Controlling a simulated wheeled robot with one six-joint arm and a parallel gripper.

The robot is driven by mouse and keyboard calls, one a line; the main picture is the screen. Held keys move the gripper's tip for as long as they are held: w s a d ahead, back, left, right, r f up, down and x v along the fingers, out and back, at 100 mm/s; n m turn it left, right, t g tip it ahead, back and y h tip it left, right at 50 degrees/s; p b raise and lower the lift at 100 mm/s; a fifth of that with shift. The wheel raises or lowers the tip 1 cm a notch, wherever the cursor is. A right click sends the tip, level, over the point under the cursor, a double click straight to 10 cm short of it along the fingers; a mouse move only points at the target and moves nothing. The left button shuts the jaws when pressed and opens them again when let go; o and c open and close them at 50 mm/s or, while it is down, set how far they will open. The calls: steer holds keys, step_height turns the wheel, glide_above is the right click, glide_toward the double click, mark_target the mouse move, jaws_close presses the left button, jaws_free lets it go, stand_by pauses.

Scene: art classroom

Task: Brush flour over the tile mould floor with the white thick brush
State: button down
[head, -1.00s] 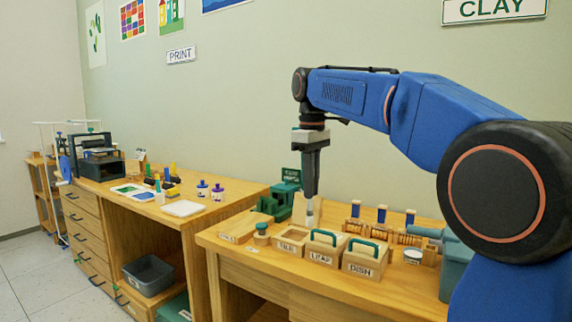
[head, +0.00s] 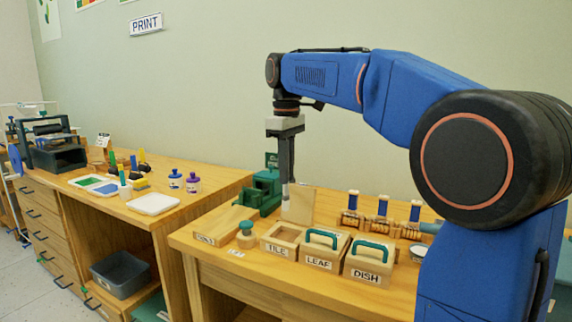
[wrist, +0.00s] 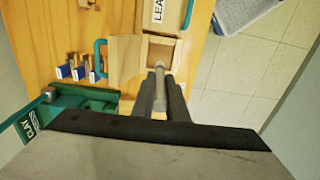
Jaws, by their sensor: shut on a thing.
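My gripper (head: 287,180) points down above the table and is shut on a pale rod-like thing, apparently the white thick brush (wrist: 160,92); its lower end is hard to make out in the head view. The tile mould (head: 272,252), a wooden box labelled TILE, stands open in front of the gripper. In the wrist view the open mould (wrist: 176,42) lies just beyond the brush tip, overlapping it in the picture; I cannot tell whether they touch. A wooden board (head: 306,204) stands upright behind the mould; the wrist view shows a teal handle (wrist: 99,58) beside it.
The LEAF mould (head: 318,264) and DISH mould (head: 366,273), with teal handles, stand right of the tile mould. A green press (head: 262,190) stands behind left. Blue-topped wooden tools (head: 353,200) and a white round dish (head: 418,250) are to the right. A teal-knobbed thing (head: 246,235) stands left.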

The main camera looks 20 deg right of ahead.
mark_target(288, 195)
steer(key=shift+f, duration=4.05)
steer(key=shift+f, duration=0.6)
steer(key=shift+w+a, duration=0.5)
steer(key=shift+s+d+f, duration=0.1)
steer(key=shift+s, duration=0.05)
steer(key=shift+s+d, duration=0.25)
steer(key=shift+s+d, duration=0.2)
steer(key=shift+s+d, duration=0.15)
steer(key=shift+s+d, duration=0.1)
steer(key=shift+d, duration=0.05)
steer(key=shift+s+d, duration=0.2)
